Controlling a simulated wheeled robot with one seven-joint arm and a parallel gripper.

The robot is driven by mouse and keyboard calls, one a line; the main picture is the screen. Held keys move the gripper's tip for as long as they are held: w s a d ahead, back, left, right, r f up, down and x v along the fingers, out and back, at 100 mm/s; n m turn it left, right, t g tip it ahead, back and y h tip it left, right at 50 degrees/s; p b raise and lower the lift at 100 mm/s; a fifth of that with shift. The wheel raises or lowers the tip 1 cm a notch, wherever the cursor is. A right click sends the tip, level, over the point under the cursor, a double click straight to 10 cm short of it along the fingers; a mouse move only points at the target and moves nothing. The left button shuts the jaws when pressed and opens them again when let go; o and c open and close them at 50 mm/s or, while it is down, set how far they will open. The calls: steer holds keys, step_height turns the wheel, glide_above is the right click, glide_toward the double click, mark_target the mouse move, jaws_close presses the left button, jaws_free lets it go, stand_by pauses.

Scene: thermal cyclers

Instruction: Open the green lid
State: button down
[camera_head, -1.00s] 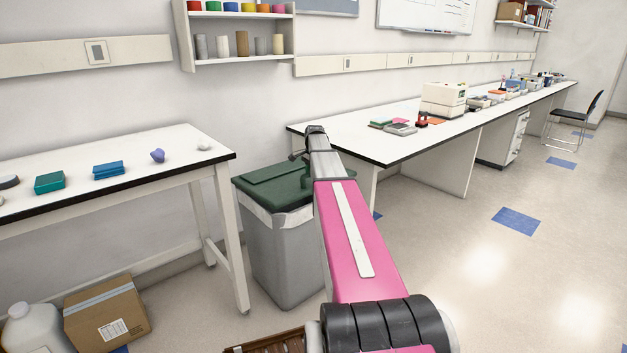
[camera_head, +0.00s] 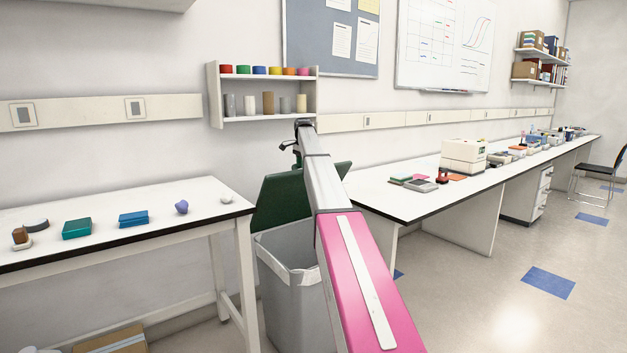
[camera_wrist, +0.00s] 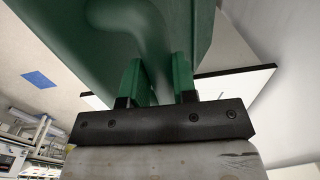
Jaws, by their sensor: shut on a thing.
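The green lid (camera_head: 282,203) belongs to a grey bin (camera_head: 290,305) standing between the two benches. The lid is tilted steeply up, and the bin's mouth with a pale liner shows below it. My arm crosses in front of the lid and hides its middle. In the wrist view the lid (camera_wrist: 75,50) fills the upper part of the picture. My gripper (camera_wrist: 157,78) is shut on the green lid there; the exact contact is hard to make out.
A white bench (camera_head: 110,205) with small objects stands close on the left. A long bench (camera_head: 420,204) with instruments runs off to the right. A wall shelf (camera_head: 262,118) with jars hangs above the bin. The floor (camera_head: 480,310) at right is clear.

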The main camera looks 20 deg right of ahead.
steer(key=w+a+r+g+h, duration=0.1)
steer(key=w+a+g, duration=0.1)
steer(key=w, duration=0.6)
steer(key=shift+w+a+r, duration=0.2)
steer(key=shift+a+r, duration=0.1)
steer(key=shift+a, duration=0.3)
